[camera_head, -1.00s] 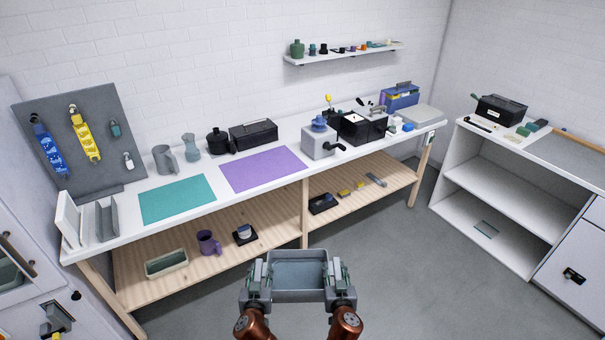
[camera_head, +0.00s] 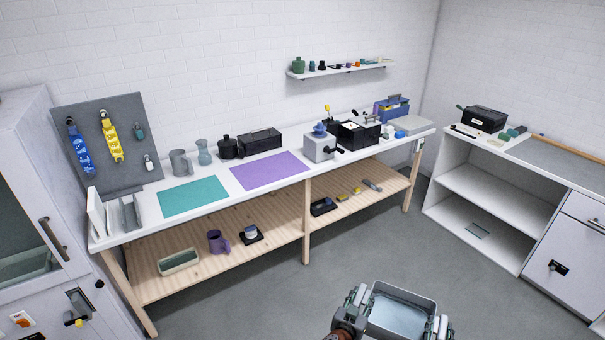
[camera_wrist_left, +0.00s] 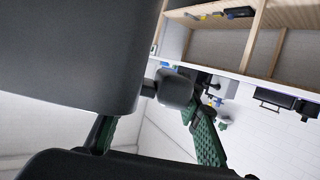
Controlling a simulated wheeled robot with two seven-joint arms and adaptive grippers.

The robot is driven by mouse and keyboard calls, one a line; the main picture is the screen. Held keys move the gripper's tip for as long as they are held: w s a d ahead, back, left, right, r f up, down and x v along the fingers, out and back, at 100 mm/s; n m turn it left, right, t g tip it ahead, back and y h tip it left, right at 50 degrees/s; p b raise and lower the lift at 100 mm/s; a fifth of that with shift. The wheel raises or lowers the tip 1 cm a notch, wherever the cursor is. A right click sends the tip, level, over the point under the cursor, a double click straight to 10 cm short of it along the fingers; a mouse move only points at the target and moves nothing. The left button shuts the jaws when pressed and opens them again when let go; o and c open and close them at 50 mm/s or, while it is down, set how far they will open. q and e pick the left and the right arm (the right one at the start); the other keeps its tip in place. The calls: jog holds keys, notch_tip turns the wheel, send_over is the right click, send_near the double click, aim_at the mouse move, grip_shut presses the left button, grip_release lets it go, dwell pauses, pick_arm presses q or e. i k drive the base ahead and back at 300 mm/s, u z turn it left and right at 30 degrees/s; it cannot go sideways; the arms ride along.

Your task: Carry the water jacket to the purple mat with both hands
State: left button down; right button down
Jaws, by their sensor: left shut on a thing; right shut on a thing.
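The water jacket (camera_head: 404,293) is a grey open box with a pale blue inside, held level over the floor at the lower right of the head view. My left gripper (camera_head: 353,304) is shut on its left side, and my right gripper (camera_head: 441,325) is shut on its right side, partly cut off by the frame edge. In the left wrist view, the jacket's dark grey wall (camera_wrist_left: 70,50) fills the upper left, with a rounded handle (camera_wrist_left: 175,88) by the green finger pads. The purple mat (camera_head: 268,171) lies flat and bare on the white bench, away from the jacket.
On the bench (camera_head: 222,213), a teal mat (camera_head: 193,197) lies left of the purple mat. A black box (camera_head: 260,139) stands behind it, and a grey cranked device (camera_head: 319,146) stands to its right. A lower shelf holds a purple mug (camera_head: 218,241). Open floor lies before the bench.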

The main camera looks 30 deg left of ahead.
aim_at(270, 169)
jog(key=z, duration=0.35)
jog(key=i, duration=1.4)
jog(key=u, duration=0.35)
jog(key=i, duration=0.75)
jog(key=u, duration=1.05)
jog(key=i, duration=0.45)
jog(key=u, duration=0.95)
jog(key=i, duration=1.2)
